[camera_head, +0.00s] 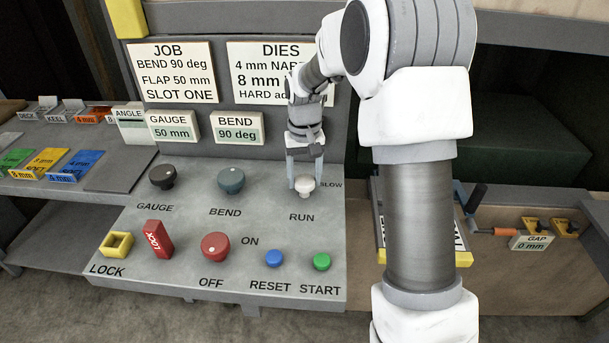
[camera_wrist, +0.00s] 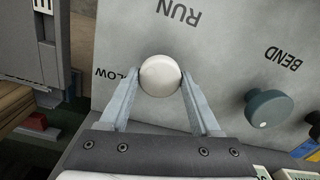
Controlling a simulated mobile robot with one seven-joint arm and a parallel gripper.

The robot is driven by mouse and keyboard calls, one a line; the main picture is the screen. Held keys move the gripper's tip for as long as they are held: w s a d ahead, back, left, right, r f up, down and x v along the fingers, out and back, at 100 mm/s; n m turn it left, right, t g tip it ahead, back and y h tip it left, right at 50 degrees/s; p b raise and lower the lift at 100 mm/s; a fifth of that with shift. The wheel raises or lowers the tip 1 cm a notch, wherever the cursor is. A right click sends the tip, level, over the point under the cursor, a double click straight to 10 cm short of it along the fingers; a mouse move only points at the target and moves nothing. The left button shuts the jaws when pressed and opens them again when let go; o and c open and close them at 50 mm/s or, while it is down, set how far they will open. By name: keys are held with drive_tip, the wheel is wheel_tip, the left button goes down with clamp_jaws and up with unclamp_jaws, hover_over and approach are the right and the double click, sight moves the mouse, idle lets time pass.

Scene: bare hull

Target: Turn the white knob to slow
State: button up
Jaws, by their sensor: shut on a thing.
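The white knob (camera_head: 304,185) stands on the sloped grey panel (camera_head: 190,215), above the word RUN and just left of the word SLOW. My gripper (camera_head: 304,182) reaches down to it from above. In the wrist view the round white knob (camera_wrist: 160,75) sits between the two fingertips of my gripper (camera_wrist: 160,82), which are shut on its sides. The top of the knob is plain, and I cannot see a pointer mark that tells its setting.
A dark gauge knob (camera_head: 162,177) and a teal bend knob (camera_head: 231,180) stand to the left. In front are a red knob (camera_head: 215,246), a blue reset button (camera_head: 273,258), a green start button (camera_head: 322,261) and a red lock tag (camera_head: 157,239). Signs stand behind.

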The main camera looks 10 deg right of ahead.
sight(305, 180)
drive_tip(key=n, duration=0.6)
drive_tip(key=shift+p, duration=0.35)
drive_tip(key=shift+n, duration=0.3)
drive_tip(key=o, duration=1.4)
wheel_tip(305, 180, up, 18)
drive_tip(key=shift+f+p, duration=0.25)
drive_tip(key=shift+p, duration=0.1)
